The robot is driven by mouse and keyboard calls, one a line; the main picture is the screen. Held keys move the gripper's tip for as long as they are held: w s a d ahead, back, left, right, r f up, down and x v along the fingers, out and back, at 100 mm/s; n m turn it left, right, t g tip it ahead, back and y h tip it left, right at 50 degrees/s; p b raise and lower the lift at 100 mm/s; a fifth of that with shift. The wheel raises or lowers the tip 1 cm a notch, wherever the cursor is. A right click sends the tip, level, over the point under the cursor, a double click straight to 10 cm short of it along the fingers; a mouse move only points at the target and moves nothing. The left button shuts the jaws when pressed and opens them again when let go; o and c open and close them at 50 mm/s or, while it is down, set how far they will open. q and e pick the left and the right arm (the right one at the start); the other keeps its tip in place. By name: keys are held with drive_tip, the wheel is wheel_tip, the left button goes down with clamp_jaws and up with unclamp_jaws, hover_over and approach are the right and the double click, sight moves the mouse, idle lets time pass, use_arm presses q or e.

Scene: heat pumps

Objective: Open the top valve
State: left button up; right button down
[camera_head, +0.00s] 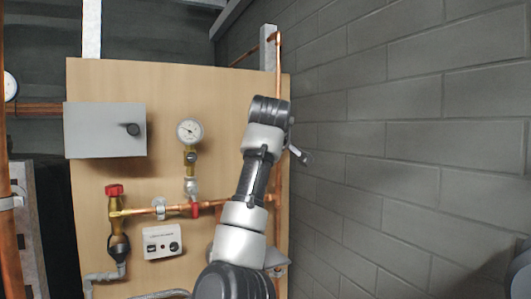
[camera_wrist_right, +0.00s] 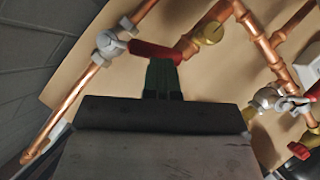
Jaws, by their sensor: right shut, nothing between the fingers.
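In the right wrist view, a valve with a red lever handle (camera_wrist_right: 155,51) and a pale metal body (camera_wrist_right: 108,44) sits on a copper pipe by the board's edge. My right gripper (camera_wrist_right: 163,65) is shut and empty, its dark fingertips right at the red lever. I cannot tell whether they touch it. In the head view my right arm reaches up in front of the board's right side and hides its gripper and most of this valve. My left gripper is not in view.
A wooden board (camera_head: 175,90) carries a grey box (camera_head: 100,130), a pressure gauge (camera_head: 189,131), a red knob (camera_head: 114,190), a small red handle (camera_head: 195,210) and a white control box (camera_head: 162,241). A grey block wall (camera_head: 400,130) stands close on the right.

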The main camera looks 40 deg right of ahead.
drive_tip(key=s+d+f+n+t+h+b, duration=0.1)
drive_tip(key=d+f+n+h+b, duration=0.3)
drive_tip(key=n+b, duration=0.3)
drive_tip(key=shift+s+f+t+h+b, duration=0.2)
drive_tip(key=shift+f+t+h+b, duration=0.2)
drive_tip(key=shift+f+h, duration=0.35)
drive_tip(key=shift+d+r, duration=0.1)
drive_tip(key=shift+d, duration=0.05)
idle(0.3)
drive_tip(key=b+v, duration=0.4)
drive_tip(key=v, duration=0.6)
drive_tip(key=shift+s+a, duration=0.15)
drive_tip(key=shift+a, duration=0.25)
